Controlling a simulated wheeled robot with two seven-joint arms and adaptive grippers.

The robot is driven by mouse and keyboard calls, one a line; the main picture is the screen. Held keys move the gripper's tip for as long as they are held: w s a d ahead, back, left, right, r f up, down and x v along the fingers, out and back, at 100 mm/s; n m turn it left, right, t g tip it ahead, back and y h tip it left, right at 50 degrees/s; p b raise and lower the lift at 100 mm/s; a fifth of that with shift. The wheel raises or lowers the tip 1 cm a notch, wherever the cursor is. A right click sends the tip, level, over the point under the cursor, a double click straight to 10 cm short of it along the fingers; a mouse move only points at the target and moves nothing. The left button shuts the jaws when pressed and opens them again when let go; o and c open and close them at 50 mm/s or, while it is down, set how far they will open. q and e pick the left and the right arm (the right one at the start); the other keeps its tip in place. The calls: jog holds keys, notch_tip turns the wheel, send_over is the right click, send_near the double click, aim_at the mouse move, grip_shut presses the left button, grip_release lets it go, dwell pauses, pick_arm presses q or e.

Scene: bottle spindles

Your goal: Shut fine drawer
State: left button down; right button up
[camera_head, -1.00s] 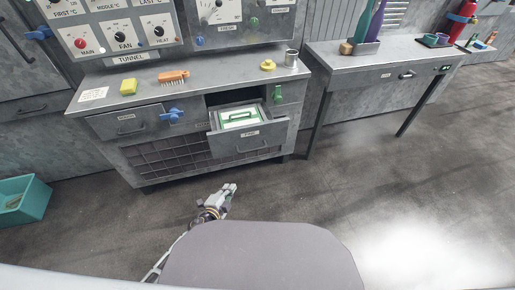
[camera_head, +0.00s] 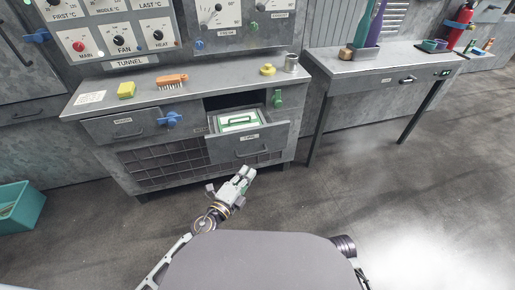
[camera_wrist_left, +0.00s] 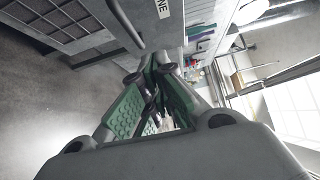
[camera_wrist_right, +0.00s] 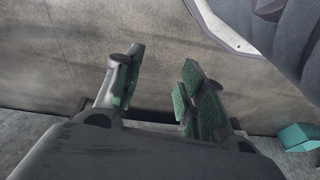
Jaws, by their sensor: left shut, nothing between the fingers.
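The fine drawer (camera_head: 270,144) is a grey metal drawer pulled out of the cabinet under the worktop. It has a bar handle, and a green-edged white item lies inside. My left gripper (camera_head: 246,172) is shut and empty, just in front of and below the drawer front, apart from it in the head view. The left wrist view shows the drawer front (camera_wrist_left: 170,36) with part of its label close beyond the fingers of my left gripper (camera_wrist_left: 157,62). My right gripper (camera_wrist_right: 160,72) is open and empty over bare floor; its fingers are hidden in the head view.
The worktop (camera_head: 215,82) carries a yellow sponge (camera_head: 126,90), an orange brush (camera_head: 171,81) and a metal cup (camera_head: 291,62). A teal bin (camera_head: 20,208) stands at left. The floor ahead is clear.

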pick_arm(q)
jog(key=shift+w, duration=0.1)
jog(key=p, duration=0.2)
send_near(264, 139)
jog(key=w+d, duration=0.3)
jog(key=shift+w+a, duration=0.35)
jog(key=shift+w, duration=0.2)
pick_arm(e)
jog(key=shift+s+d+f, duration=0.15)
jog(key=shift+f, duration=0.4)
jog(key=shift+s+d+f, duration=0.1)
jog(key=shift+f, duration=0.4)
pick_arm(q)
jog(key=shift+r, duration=0.1)
pick_arm(e)
jog(key=shift+s, duration=0.15)
pick_arm(q)
jog(key=shift+a, duration=0.1)
